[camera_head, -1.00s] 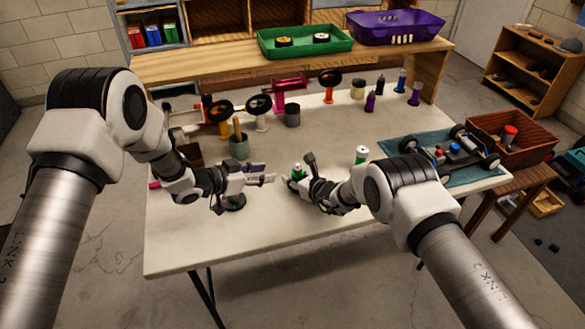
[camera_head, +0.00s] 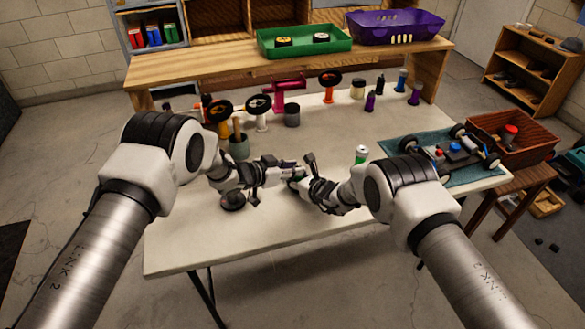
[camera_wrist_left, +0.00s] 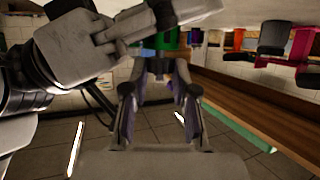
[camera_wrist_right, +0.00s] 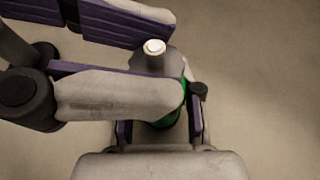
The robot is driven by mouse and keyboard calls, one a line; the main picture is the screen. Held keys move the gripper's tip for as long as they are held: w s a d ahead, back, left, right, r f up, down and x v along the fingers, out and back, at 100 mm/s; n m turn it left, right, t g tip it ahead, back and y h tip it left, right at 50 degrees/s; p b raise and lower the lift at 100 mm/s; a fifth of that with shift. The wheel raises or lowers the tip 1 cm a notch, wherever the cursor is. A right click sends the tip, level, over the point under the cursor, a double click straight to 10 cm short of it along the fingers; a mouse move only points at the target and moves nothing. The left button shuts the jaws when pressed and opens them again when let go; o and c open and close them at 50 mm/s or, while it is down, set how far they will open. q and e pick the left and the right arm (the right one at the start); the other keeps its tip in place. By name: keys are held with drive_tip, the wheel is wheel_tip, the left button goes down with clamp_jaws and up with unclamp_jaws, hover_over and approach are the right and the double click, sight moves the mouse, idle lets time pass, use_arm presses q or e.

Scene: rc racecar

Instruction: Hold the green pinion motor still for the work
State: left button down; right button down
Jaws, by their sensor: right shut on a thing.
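The green pinion motor shows in the right wrist view (camera_wrist_right: 166,118) as a green body with a grey top and a pale, shiny tip. My right gripper (camera_wrist_right: 160,132) is shut on its body. In the head view, the motor is mostly hidden between the gripper ends near the table's middle. My left gripper (camera_head: 284,172) reaches in from the left. In the right wrist view, its two fingers (camera_wrist_right: 105,50) are spread apart on either side of the motor's top. In the left wrist view, its fingers (camera_wrist_left: 158,95) are also apart. Contact with the motor cannot be told.
A blue racecar chassis (camera_head: 455,150) sits on a teal mat (camera_head: 487,177) at right. A dark round thing (camera_head: 233,200) lies under my left wrist. Stands and bottles line the table's back. The front of the table (camera_head: 260,235) is clear.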

use_arm(q)
drive_tip(key=shift+r, duration=0.6)
drive_tip(key=c, duration=1.2)
unclamp_jaws()
drive_tip(key=v, duration=1.2)
drive_tip(key=shift+f, duration=0.1)
use_arm(e)
drive_tip(key=c, duration=0.7)
unclamp_jaws()
